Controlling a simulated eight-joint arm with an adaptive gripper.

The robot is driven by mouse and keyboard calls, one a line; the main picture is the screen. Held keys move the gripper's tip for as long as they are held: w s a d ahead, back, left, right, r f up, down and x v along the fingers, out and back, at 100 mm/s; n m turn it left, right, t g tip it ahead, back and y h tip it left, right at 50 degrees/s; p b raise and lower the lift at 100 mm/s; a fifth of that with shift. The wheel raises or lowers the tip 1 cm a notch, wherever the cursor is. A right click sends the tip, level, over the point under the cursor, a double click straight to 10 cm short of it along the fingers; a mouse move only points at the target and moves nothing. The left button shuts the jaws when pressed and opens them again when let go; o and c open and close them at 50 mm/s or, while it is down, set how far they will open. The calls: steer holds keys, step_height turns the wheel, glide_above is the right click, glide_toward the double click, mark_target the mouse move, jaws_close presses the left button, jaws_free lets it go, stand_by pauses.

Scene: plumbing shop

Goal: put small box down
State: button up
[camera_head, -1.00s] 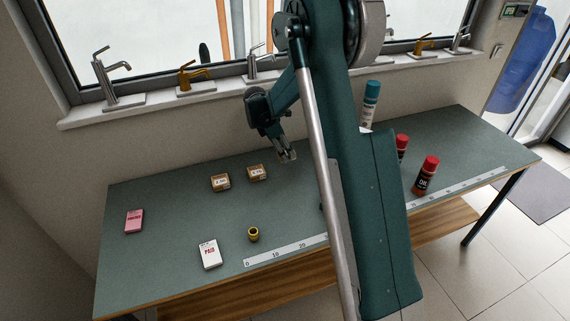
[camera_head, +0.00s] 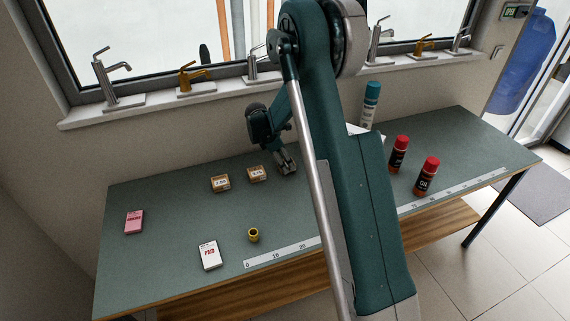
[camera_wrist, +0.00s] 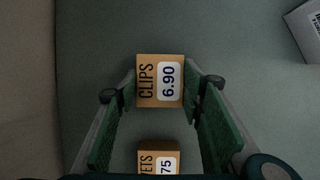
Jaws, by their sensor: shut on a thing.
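My gripper (camera_head: 288,170) is low over the back middle of the bench, right of two small cardboard boxes. In the wrist view its green-padded fingers (camera_wrist: 160,88) are shut on a small tan box labelled CLIPS 6.90 (camera_wrist: 160,82), one finger on each side. In the head view the held box is mostly hidden by the fingers; I cannot tell if it touches the bench top. The nearer standing box (camera_head: 257,173) is just left of the gripper, and the other box (camera_head: 220,183) farther left. A box ending in "VETS" (camera_wrist: 158,160) shows low in the wrist view, apart from the held one.
The grey-green bench (camera_head: 160,270) also holds a pink box (camera_head: 134,221), a white box (camera_head: 210,254), a brass fitting (camera_head: 253,234), a ruler strip (camera_head: 285,253), two red-capped cans (camera_head: 426,176) and a teal-capped tube (camera_head: 370,105). A pale box (camera_wrist: 306,30) is at the wrist view's corner.

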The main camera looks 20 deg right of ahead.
steer(key=shift+f, duration=0.35)
steer(key=o, duration=0.9)
steer(key=shift+r, duration=0.2)
steer(key=v, duration=1.2)
